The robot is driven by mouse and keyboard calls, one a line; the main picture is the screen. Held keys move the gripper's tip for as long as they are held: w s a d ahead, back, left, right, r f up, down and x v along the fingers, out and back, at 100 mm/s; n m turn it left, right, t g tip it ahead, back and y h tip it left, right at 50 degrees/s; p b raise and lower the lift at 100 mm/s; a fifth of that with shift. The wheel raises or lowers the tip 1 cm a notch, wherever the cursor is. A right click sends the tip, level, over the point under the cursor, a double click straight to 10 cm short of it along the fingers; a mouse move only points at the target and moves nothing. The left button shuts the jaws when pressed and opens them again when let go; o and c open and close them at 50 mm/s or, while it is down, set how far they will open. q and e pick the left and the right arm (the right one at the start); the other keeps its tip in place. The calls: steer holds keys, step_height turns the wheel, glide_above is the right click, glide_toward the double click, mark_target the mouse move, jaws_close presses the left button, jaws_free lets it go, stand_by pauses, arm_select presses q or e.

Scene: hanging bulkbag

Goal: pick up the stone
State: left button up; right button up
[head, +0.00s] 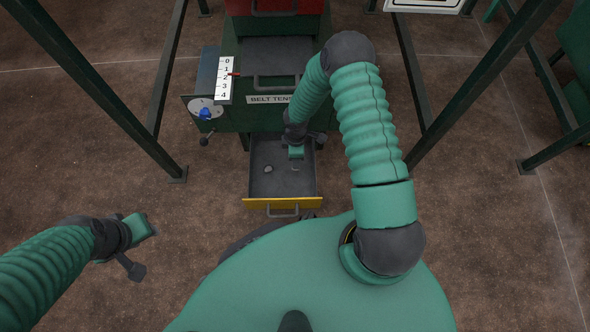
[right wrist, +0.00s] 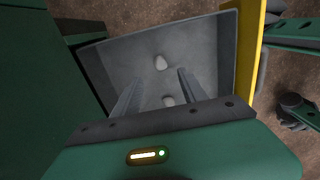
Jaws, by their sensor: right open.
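An open grey drawer (head: 257,188) with a yellow front holds a small pale stone (head: 268,169). The right wrist view shows two pale lumps on the drawer floor: one stone (right wrist: 161,62) just beyond my fingertips, and a second (right wrist: 168,100) between the fingers in the picture, partly hidden by the gripper body. My right gripper (head: 296,155) reaches into the back right of the drawer. In the right wrist view it (right wrist: 160,77) is open, with nothing held. My left gripper (head: 148,228) is off to the left above the floor; its fingers are not clear.
The drawer's yellow front (head: 282,203) and side walls surround the right gripper. Above stands a green cabinet with a dark handled panel (head: 275,60), a scale plate (head: 224,80) and a blue knob (head: 205,114). Dark frame posts (head: 165,75) stand on both sides.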

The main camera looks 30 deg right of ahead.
step_height(320, 180, down, 4)
steer(key=shift+r+b, duration=0.1)
steer(key=shift+b, duration=0.6)
step_height(320, 180, down, 6)
steer(key=b, duration=0.3)
steer(key=shift+r, duration=0.25)
arm_select(q)
steer(key=x, duration=0.2)
steer(key=s+x, duration=0.1)
steer(key=x, duration=0.2)
steer(key=shift+f, duration=0.35)
arm_select(e)
steer(key=shift+r, duration=0.2)
jaws_close()
